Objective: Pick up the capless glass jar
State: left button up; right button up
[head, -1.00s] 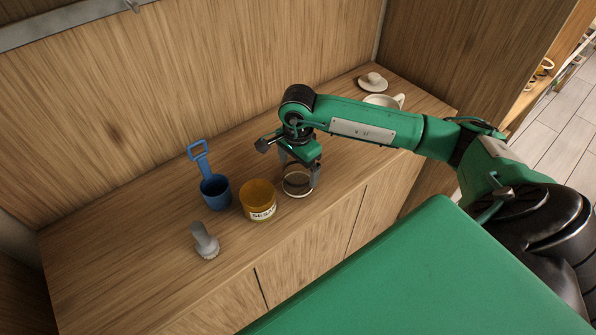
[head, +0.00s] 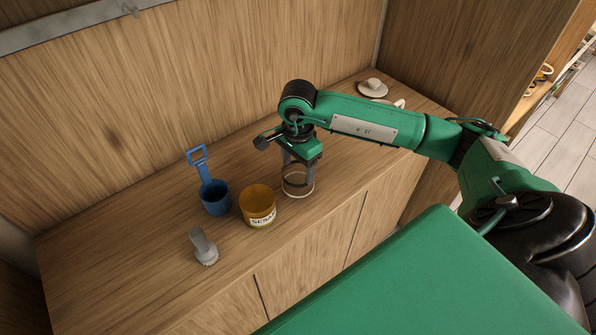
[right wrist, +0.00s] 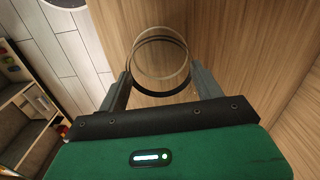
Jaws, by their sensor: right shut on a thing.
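The capless glass jar (head: 298,185) is clear, with a pale rim and a dark band, and looks upright on the wooden counter right of the sesame jar. Its open round mouth shows in the right wrist view (right wrist: 161,58). My right gripper (head: 299,173) comes down over it from above and is shut on it, one finger on each side. In the right wrist view the fingers (right wrist: 160,88) flank the jar. I cannot tell whether the jar's base touches the counter. My left gripper is not in view.
An amber jar labelled sesame (head: 258,205) stands close to the left of the glass jar. A blue scoop (head: 214,197) and a grey brush-like object (head: 204,247) are further left. A white lidded dish (head: 373,88) and a partly hidden cup (head: 399,103) are at the back right.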

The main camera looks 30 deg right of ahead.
notch_tip(320, 180, up, 18)
jog(key=b, duration=0.2)
jog(key=shift+f, duration=0.1)
